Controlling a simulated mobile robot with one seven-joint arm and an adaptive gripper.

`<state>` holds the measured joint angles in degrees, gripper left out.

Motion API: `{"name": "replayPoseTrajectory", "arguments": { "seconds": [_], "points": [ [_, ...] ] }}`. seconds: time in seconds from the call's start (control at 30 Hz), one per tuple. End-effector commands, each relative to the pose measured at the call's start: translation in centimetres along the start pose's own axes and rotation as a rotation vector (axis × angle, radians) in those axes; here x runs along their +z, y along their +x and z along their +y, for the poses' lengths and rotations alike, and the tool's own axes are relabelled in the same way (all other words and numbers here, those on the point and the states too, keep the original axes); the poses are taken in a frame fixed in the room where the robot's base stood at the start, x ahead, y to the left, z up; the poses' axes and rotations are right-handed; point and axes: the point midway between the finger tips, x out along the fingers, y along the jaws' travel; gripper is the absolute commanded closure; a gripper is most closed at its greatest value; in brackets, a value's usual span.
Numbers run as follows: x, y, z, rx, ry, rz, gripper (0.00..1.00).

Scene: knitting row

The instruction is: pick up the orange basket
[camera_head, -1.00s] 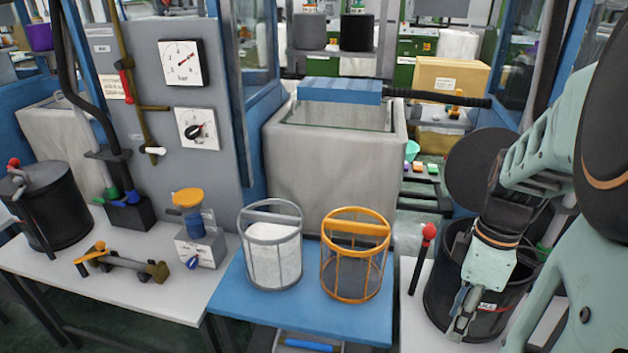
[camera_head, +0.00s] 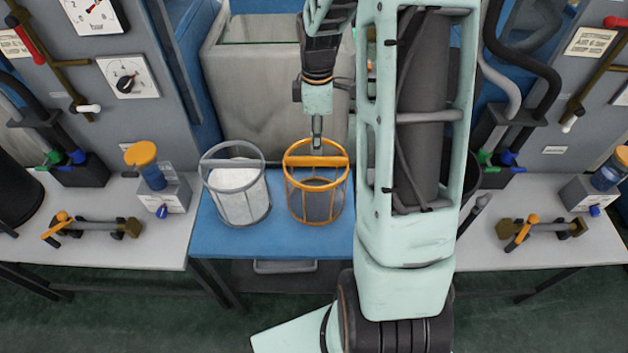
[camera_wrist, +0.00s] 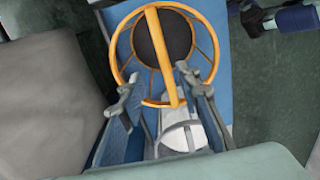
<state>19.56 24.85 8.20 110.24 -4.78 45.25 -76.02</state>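The orange basket (camera_head: 318,192) stands upright on the blue table, with a wide bar handle across its top and a dark inside. My gripper (camera_head: 317,147) points down just above that handle in the head view. In the wrist view the orange basket (camera_wrist: 163,50) lies ahead of my gripper (camera_wrist: 159,76). The fingers are apart, one on each side of the handle's line, with nothing held. Whether a fingertip touches the handle I cannot tell.
A grey basket (camera_head: 240,192) with white contents stands close on the left; it also shows between the fingers in the wrist view (camera_wrist: 183,136). A grey tank (camera_head: 265,85) stands behind the blue table (camera_head: 270,240). White side tables (camera_head: 110,235) hold small devices.

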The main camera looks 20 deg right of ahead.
Motion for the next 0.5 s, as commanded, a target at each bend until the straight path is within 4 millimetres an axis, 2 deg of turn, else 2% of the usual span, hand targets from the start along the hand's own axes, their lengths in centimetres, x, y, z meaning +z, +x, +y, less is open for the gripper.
{"name": "replayPoseTrajectory", "arguments": {
  "seconds": [0.1, 0.27, 0.5],
  "points": [
    [0.0, 1.4, -0.1, -0.002, -0.001, -0.001, 0.69],
    [0.0, 2.5, -0.3, -0.003, -0.001, -0.001, 0.69],
    [-0.1, 5.9, -0.8, -0.002, 0.000, -0.001, 0.69]
  ]
}}
